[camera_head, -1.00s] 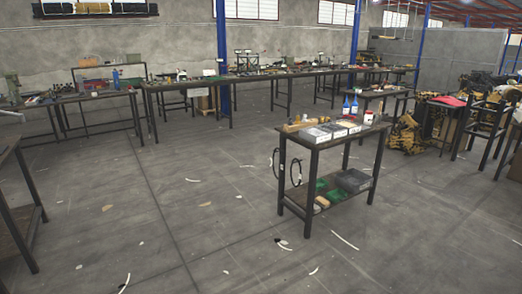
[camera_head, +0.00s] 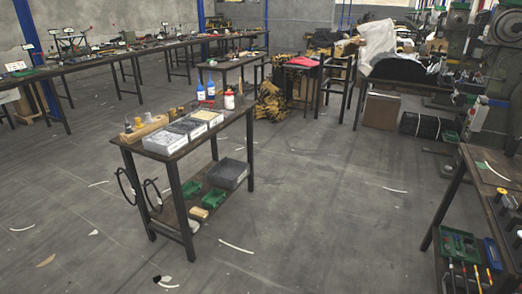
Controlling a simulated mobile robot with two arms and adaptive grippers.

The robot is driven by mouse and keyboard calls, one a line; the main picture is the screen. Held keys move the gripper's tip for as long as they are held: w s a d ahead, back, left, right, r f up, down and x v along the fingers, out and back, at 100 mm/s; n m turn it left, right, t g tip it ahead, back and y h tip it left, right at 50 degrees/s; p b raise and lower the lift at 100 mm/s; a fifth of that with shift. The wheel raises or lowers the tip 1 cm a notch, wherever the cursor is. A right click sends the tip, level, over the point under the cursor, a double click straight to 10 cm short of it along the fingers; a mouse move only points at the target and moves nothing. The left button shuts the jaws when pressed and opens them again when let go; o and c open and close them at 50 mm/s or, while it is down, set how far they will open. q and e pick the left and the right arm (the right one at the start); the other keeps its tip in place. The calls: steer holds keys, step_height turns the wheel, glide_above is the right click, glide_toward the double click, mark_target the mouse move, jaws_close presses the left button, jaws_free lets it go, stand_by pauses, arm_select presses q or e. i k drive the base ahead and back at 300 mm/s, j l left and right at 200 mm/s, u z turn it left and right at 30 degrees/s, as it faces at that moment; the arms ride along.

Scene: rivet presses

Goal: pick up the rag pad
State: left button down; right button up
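I cannot make out a rag pad for certain. A flat red cloth-like item (camera_head: 302,61) lies on a dark stand behind the small table. The small dark table (camera_head: 237,113) stands left of centre. On its top are grey bins with white fronts (camera_head: 187,128), a wooden block with small knobs (camera_head: 143,127), two blue bottles (camera_head: 205,90) and a white bottle with a red cap (camera_head: 229,99). Neither of my grippers shows in this view.
The table's lower shelf holds a grey bin (camera_head: 229,173) and green trays (camera_head: 213,198). Another workbench (camera_head: 461,190) stands at right, with presses (camera_head: 450,60) behind it. Long benches (camera_head: 90,62) run along the back left. The floor between is mostly clear, with scattered scraps.

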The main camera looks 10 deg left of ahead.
mark_target(194, 225)
steer(key=i+l, duration=0.1)
steer(key=i, duration=0.4)
steer(key=i+l+u, duration=0.1)
steer(key=i, duration=0.35)
steer(key=i+l, duration=0.15)
steer(key=i, duration=0.35)
steer(key=i+u, duration=0.25)
steer(key=u, duration=0.15)
steer(key=i+l+u, duration=0.1)
steer(key=u, duration=0.35)
steer(key=i+l+u, duration=0.2)
steer(key=i+u, duration=0.2)
steer(key=i+l+u, duration=0.1)
steer(key=u, duration=0.3)
steer(key=i+l+u, duration=0.15)
steer(key=l+u, duration=0.25)
